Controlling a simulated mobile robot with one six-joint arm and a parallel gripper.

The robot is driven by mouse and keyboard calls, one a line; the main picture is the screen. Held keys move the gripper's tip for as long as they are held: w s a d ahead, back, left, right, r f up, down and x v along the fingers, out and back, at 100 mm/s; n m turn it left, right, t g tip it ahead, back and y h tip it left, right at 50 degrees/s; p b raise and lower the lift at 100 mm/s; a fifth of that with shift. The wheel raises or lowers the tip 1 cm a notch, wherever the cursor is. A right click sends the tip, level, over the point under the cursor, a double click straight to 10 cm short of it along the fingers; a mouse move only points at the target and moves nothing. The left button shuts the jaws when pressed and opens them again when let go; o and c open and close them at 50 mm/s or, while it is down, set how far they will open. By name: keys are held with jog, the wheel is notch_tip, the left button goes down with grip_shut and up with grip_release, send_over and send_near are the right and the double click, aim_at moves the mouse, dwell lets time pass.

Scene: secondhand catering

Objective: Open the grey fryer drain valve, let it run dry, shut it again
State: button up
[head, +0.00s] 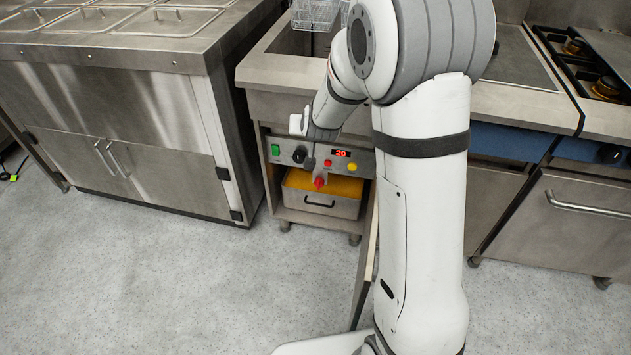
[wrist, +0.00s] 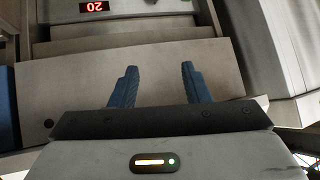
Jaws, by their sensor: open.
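The grey fryer (head: 262,79) stands between the steel counter and the range. A red handle (head: 320,183), which looks like the drain valve's, sits below its control panel, above a steel pan (head: 300,202) holding orange-yellow liquid. Whether the valve is open or shut, and whether liquid is running, I cannot tell. My gripper (head: 310,162) is in front of the panel, just above and left of the red handle in the picture. In the wrist view my gripper (wrist: 158,70) has its two dark fingers apart with nothing between them. The red handle does not show there.
The panel's red display (head: 341,153) reads 20; it also shows in the wrist view (wrist: 95,6). The fryer's door (head: 366,262) stands open on the right, beside my arm. A steel counter (head: 140,125) is at left, a range (head: 560,215) at right. The floor in front is clear.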

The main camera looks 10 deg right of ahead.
jog(key=w+f+m+t+h+b, duration=0.1)
jog(key=w+f+b, duration=0.15)
jog(key=f, duration=0.35)
jog(key=w+f+t+b, duration=0.1)
jog(key=w+f, duration=0.3)
jog(key=f, duration=0.2)
jog(key=m+t+h+b, duration=0.2)
jog(key=t+h+b, duration=0.35)
jog(key=b, duration=0.35)
send_near(318, 182)
jog(key=w, duration=0.1)
jog(key=shift+g+h, duration=0.35)
jog(key=b+x, duration=0.1)
jog(key=x, duration=0.7)
jog(key=shift+r+b, duration=0.15)
jog(key=shift+b, duration=0.25)
jog(key=c, duration=0.9)
